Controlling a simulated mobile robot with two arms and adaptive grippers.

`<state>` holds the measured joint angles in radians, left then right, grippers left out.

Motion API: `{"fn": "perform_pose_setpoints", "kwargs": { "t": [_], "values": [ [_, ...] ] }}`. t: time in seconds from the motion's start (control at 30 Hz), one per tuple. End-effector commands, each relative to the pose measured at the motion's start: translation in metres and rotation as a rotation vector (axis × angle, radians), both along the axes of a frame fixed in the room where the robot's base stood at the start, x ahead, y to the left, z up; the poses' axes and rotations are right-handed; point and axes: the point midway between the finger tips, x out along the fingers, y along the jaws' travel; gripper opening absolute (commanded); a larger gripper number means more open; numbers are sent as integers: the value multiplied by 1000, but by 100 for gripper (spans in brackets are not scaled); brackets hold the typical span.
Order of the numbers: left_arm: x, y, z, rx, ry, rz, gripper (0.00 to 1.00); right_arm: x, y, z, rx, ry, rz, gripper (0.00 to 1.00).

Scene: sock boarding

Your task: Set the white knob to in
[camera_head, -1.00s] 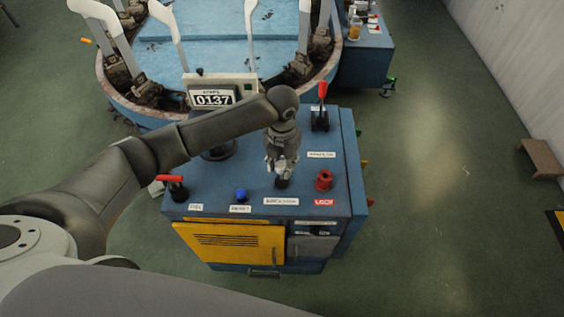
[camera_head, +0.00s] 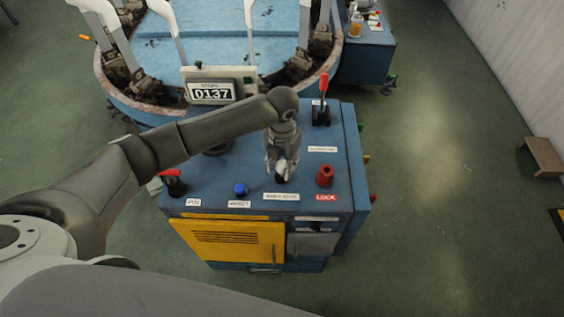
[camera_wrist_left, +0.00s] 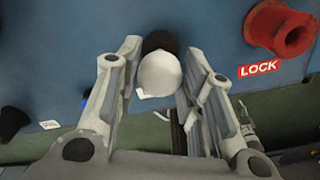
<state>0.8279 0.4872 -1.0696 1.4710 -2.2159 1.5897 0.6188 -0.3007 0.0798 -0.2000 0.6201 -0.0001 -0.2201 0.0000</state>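The white knob (camera_wrist_left: 160,74) is a round ball on a black base, on top of the blue control cabinet (camera_head: 240,150). In the head view the knob (camera_head: 282,167) is partly covered by my left gripper (camera_head: 282,164), which points down over it. In the left wrist view the fingers of my left gripper (camera_wrist_left: 163,70) stand on both sides of the ball, very close to it. Whether both fingers press on it is not clear. The label (camera_head: 281,197) in front of the knob is too blurred to read. My right gripper is not in view.
A red knob (camera_head: 325,176) with a LOCK label stands just right of the white knob, and a blue button (camera_head: 240,189) to its left. A red-handled lever (camera_head: 322,100) stands behind. Another red lever (camera_head: 172,182) is at the left. A counter display (camera_head: 211,93) reads 0137.

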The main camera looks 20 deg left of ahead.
Motion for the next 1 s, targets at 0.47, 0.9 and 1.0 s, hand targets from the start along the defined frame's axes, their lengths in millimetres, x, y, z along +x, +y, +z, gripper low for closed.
{"fn": "perform_pose_setpoints", "kwargs": {
  "t": [0.47, 0.9, 1.0],
  "values": [
    [1, 0, 5, -2, -4, 0, 55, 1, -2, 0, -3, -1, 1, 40],
    [2, 0, 85, -1, -6, -1, 55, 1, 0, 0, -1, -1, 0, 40],
    [2, 0, 101, -1, -4, 0, 55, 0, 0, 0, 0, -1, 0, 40]
  ]
}}
